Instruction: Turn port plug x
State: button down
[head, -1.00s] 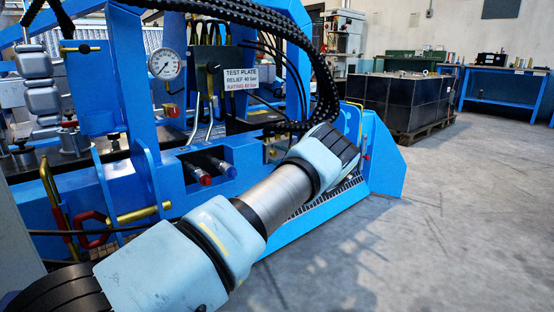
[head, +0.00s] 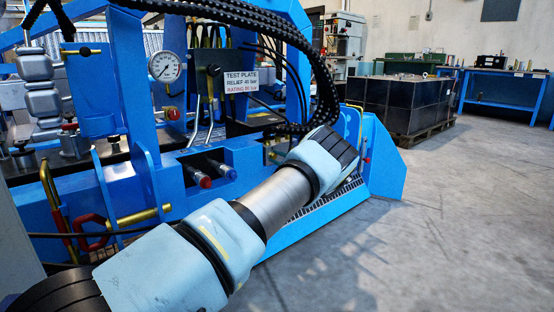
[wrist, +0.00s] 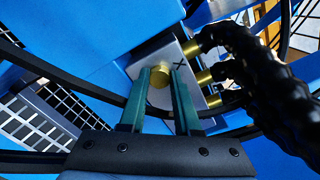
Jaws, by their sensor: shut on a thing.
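In the wrist view, a pale metal block (wrist: 189,73) carries a black X mark. A brass port plug (wrist: 159,96) sits at the block beside that mark. My gripper (wrist: 163,78) reaches up to it with two teal fingers. The fingers are shut on the plug, one on each side, and partly hide it. In the head view my arm crosses the picture toward the blue rig, and my gripper is hidden there.
Black hoses (wrist: 250,70) with brass fittings run close on the right of my fingers. Blue frame members (wrist: 80,30) and a grating (wrist: 40,120) lie on the left. In the head view, a gauge (head: 166,66) and sign (head: 240,82) stand behind.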

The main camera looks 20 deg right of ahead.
jog(key=shift+m+p, duration=0.3)
jog(key=shift+m, duration=0.1)
jog(key=shift+d+r+m+p, duration=0.1)
jog(key=shift+m+p, duration=0.55)
jog(key=shift+m, duration=0.35)
jog(key=m+p, duration=0.2)
jog(key=m, duration=0.3)
jog(key=m+p, duration=0.1)
jog(key=m, duration=0.8)
jog(key=shift+m, duration=0.3)
jog(key=c, duration=0.6)
grip_release()
